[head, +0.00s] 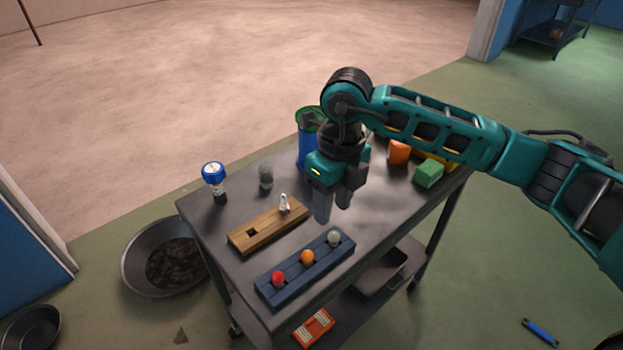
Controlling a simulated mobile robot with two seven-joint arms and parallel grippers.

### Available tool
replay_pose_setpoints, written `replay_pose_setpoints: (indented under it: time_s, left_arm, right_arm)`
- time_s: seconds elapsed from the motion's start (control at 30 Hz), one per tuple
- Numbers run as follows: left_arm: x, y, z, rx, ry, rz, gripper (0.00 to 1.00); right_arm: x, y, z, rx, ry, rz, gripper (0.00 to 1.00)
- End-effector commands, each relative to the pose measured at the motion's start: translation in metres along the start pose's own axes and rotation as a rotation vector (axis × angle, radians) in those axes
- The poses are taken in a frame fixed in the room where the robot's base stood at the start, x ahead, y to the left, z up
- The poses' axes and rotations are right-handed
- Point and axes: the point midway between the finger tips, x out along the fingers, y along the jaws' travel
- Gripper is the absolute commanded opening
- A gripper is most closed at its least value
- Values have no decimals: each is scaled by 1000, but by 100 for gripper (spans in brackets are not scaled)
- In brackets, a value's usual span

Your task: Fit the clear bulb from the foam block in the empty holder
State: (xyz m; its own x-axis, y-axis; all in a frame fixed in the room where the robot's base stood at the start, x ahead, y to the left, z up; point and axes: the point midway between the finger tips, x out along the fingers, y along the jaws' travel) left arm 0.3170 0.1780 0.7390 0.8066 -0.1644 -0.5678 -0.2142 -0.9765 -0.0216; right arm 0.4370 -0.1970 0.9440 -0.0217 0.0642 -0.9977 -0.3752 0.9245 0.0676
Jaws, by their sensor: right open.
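The dark blue foam block (304,272) lies near the table's front edge. It holds a red bulb (278,279), an orange bulb (307,257) and a clear, greyish bulb (333,237) at its right end. Behind it, a wooden board (268,231) carries a small silver-white fitting (284,203) at its right and a dark square recess at its left. I cannot tell which of these is the empty holder. My right gripper (333,206) points down, open and empty, above the table just behind the clear bulb and apart from it. My left gripper is not in view.
On the table (226,214) stand a blue-capped jar (214,182), a small grey-topped item (265,175) and a blue-green container (306,150). Orange (399,152) and green (428,173) blocks lie at the right. The table's right front is clear. A pan (165,257) sits on the floor.

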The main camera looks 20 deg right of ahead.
Motion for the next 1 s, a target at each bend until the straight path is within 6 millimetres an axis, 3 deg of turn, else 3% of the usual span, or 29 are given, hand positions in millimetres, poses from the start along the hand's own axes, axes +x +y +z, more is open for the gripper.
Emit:
replay_pose_setpoints:
  time_s: [0.1, 0.27, 0.7, 1.0]
  left_arm:
    - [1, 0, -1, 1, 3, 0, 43]
    - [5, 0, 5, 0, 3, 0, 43]
    - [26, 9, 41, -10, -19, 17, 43]
    - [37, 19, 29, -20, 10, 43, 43]
  right_arm:
    - [-6, -15, -1, 20, 6, -62, 45]
    - [3, -18, -1, 23, 8, -73, 45]
    - [64, -20, -2, 20, 7, -69, 45]
    - [90, -22, -1, 21, 5, -69, 45]
